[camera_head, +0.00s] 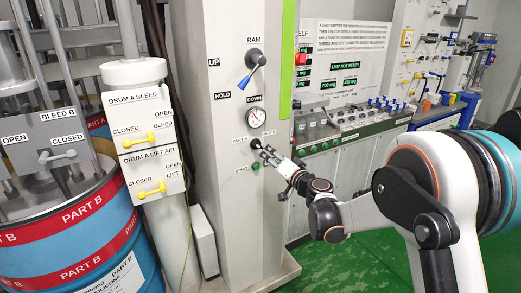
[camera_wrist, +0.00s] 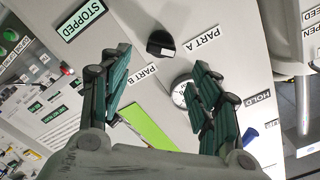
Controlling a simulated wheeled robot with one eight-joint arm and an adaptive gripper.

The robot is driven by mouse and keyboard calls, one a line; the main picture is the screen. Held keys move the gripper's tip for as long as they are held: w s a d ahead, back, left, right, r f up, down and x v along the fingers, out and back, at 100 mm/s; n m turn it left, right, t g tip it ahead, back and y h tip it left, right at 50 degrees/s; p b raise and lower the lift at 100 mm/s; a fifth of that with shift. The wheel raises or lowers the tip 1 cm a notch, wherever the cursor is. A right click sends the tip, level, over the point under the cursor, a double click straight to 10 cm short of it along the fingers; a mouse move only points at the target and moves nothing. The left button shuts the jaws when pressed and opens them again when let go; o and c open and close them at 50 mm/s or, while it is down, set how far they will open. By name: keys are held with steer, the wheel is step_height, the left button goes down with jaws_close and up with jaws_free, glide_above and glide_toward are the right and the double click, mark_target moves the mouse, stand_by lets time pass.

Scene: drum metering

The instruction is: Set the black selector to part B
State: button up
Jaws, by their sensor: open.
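The black selector (camera_wrist: 160,44) is a round knob on the grey column, seen in the wrist view between the labels PART A (camera_wrist: 202,40) and PART B (camera_wrist: 141,75). A pale mark shows on its side nearer PART A, but I cannot read its exact setting. My gripper (camera_wrist: 160,62) is open, its two green-padded fingers spread on either side below the knob in the picture, and nothing is between them. In the head view my gripper (camera_head: 266,153) is close to the column front by the selector (camera_head: 255,143). Contact cannot be told.
A green button (camera_head: 255,166) sits just below the selector. Above are a round gauge (camera_head: 256,118) and the blue-tipped RAM lever (camera_head: 252,70). Yellow-handled valve boxes (camera_head: 140,120) and a PART B drum (camera_head: 85,235) stand left. A bench of bottles (camera_head: 345,125) is behind.

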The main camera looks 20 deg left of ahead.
mark_target(260, 146)
steer(key=b+x, duration=0.2)
steer(key=x, duration=0.6)
steer(key=shift+w+a, duration=0.25)
steer(key=shift+w, duration=0.05)
steer(key=shift+c, duration=0.6)
steer(key=c, duration=1)
